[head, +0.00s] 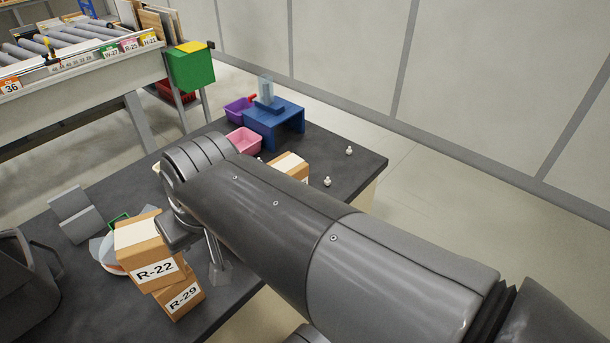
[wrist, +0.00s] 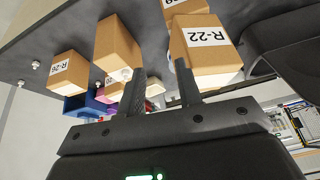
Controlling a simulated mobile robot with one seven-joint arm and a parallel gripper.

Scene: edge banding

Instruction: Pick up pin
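Two small white pin-like pieces stand on the dark table in the head view, one near the right corner (head: 349,150) and one nearer the arm (head: 327,181). In the wrist view, small white pieces show at the left, the upper pin (wrist: 35,65) and the lower pin (wrist: 21,83). Another white bit shows by the left finger, too small to tell. My gripper (wrist: 160,82) is open, its two fingers apart with no pin seen held between them. In the head view my arm hides most of the gripper, which is over the table near the labelled boxes.
Boxes R-22 (head: 150,258) and R-29 (head: 182,293) stand close to the gripper. Box R-26 (wrist: 68,72) and a plain-sided box (wrist: 117,42) also show. A blue stand (head: 272,122), pink bin (head: 244,141) and purple bin (head: 238,109) occupy the table's far end.

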